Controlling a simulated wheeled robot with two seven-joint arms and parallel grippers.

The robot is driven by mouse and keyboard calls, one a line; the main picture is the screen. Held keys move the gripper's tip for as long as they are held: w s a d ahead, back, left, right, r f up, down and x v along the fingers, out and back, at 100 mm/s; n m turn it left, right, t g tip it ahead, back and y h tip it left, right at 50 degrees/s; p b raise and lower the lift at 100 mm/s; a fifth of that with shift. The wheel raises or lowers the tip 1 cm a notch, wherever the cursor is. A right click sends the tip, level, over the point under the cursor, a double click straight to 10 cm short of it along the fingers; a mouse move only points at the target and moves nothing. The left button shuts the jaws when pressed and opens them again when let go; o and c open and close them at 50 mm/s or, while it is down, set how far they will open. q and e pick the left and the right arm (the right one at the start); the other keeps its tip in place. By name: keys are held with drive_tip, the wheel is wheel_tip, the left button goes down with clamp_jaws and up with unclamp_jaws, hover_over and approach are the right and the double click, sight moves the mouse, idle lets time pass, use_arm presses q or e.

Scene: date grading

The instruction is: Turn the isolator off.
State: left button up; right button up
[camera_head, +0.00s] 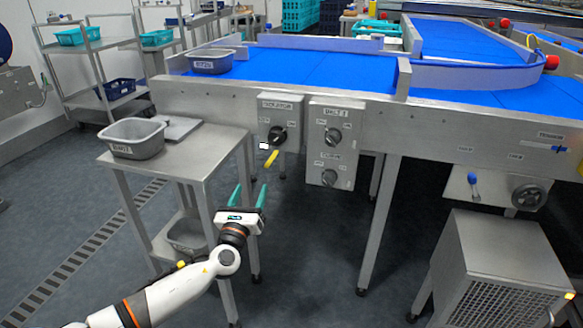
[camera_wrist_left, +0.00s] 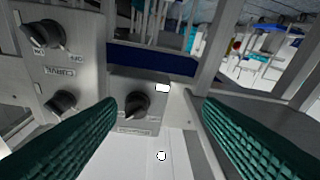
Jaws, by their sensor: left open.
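The isolator is a black rotary knob (camera_head: 277,135) on a small grey box with a label above it, on the conveyor's side; it also shows in the left wrist view (camera_wrist_left: 137,105), where the labels appear upside down. I cannot read the knob's setting for sure. My left gripper (camera_head: 249,193) is open and empty, with two green fingers pointing toward the panel. It is below and left of the knob in the head view, apart from it. In the left wrist view the knob lies between the two fingers, beyond them. My right gripper is not in view.
A larger box (camera_head: 332,152) with two more black knobs sits just right of the isolator. A yellow tag (camera_head: 271,158) hangs below the isolator. A steel table (camera_head: 205,150) with a grey tub (camera_head: 135,138) stands to the left. A handwheel (camera_head: 529,196) and vented cabinet (camera_head: 500,262) are at right.

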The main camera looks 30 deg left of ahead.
sight(273, 144)
use_arm(q)
drive_tip(key=w+r+m+t+h, duration=0.1)
drive_tip(key=w+r+m, duration=0.1)
drive_tip(key=w+r, duration=0.1)
drive_tip(key=w+r+m+h+b, duration=0.1)
drive_tip(key=w+r+m, duration=0.1)
drive_tip(key=w, duration=0.3)
drive_tip(key=w+r+m+t+b, duration=0.1)
drive_tip(key=w+r+m, duration=0.1)
drive_tip(key=w+r, duration=0.1)
drive_tip(key=shift+w+a+r+t+h, duration=0.1)
drive_tip(key=shift+w+r+t+h, duration=0.2)
drive_tip(key=shift+w+h, duration=0.15)
drive_tip(key=shift+w+r, duration=0.2)
drive_tip(key=shift+w, duration=0.3)
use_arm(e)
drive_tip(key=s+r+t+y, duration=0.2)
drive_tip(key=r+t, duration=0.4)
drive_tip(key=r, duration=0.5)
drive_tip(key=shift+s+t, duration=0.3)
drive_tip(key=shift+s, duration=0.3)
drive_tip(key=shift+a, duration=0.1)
use_arm(q)
drive_tip(key=c, duration=1)
drive_tip(key=shift+y, duration=0.25)
